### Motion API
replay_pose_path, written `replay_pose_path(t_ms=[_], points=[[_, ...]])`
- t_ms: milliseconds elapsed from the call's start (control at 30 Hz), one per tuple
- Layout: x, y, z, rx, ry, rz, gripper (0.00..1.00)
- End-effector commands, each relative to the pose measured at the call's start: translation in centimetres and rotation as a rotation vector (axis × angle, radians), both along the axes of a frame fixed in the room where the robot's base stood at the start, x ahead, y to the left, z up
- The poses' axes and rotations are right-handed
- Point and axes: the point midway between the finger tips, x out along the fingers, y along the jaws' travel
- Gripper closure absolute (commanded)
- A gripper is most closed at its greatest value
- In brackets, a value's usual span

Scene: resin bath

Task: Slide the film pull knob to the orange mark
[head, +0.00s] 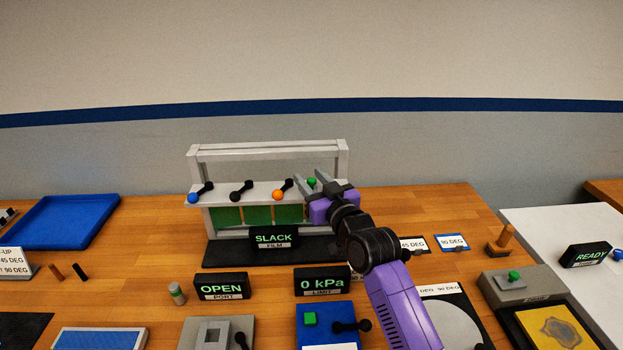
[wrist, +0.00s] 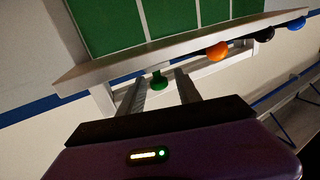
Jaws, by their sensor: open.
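A white frame (head: 342,160) on a dark base stands at the back of the bench, with green film panels (head: 258,215) below its rail. A small green knob (head: 311,182) sits at the right of the rail; I take it as the film pull knob. My gripper (head: 309,175) is open at that end of the rail. In the wrist view the green knob (wrist: 159,80) lies between my open fingers (wrist: 161,88), with gaps on both sides. An orange ball (head: 277,195) on a black lever is left of it, also in the wrist view (wrist: 217,51). No separate orange mark is clear.
Black (head: 236,196) and blue (head: 193,198) balls are farther left on the rail. The film display (head: 274,238) reads SLACK. Port (head: 221,286) and limit (head: 322,281) displays stand in front. A blue tray (head: 65,221) lies at left, with bare wood between.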

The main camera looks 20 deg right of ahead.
Motion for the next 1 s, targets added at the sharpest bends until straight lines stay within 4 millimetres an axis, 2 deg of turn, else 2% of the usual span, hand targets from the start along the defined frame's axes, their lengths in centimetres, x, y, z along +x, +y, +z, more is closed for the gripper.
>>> replay_pose_path(t_ms=[100, 133, 300, 333, 1000], points=[[-0.01, 0.0, -0.01, 0.0, 0.0, 0.0, 0.6], [-0.02, 0.0, -0.01, 0.0, 0.0, 0.0, 0.64], [-0.03, -0.01, 0.0, 0.0, 0.0, 0.0, 0.97], [-0.03, -0.01, 0.0, 0.0, 0.0, 0.0, 1.0], [-0.04, -0.02, 0.01, 0.0, 0.0, 0.0, 1.0]])
